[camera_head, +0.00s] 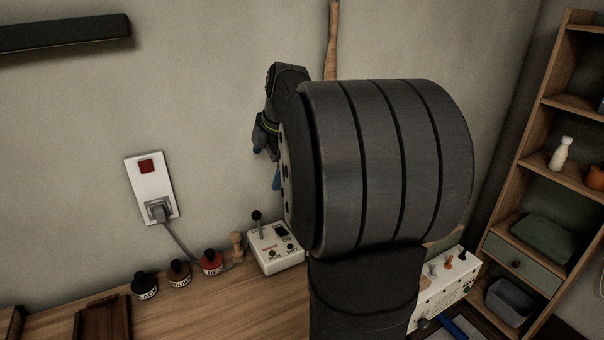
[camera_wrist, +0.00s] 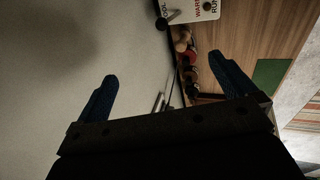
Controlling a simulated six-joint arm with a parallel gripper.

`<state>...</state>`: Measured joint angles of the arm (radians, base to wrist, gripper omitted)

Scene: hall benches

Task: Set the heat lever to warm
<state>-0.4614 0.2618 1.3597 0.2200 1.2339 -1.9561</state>
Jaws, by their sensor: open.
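A white control box (camera_head: 276,250) stands on the wooden bench against the wall. Its heat lever (camera_head: 257,216) has a black knob on a thin stalk and stands up from the box's left part. In the wrist view the box (camera_wrist: 208,10) is cut off by the top edge, with words like COOL and WARM partly readable, and the lever knob (camera_wrist: 162,23) shows at its left. I cannot tell its setting. My gripper (camera_wrist: 162,68) is open and empty, its blue fingers apart. In the head view my gripper (camera_head: 276,178) is above the box, mostly hidden by my arm.
Black, brown and red labelled bottles (camera_head: 178,273) and a small wooden peg figure (camera_head: 237,246) stand left of the box. A wall socket with plug (camera_head: 157,207) has a cord hanging down. A second white panel with switches (camera_head: 445,285) is partly behind my arm. Shelves (camera_head: 520,240) stand right.

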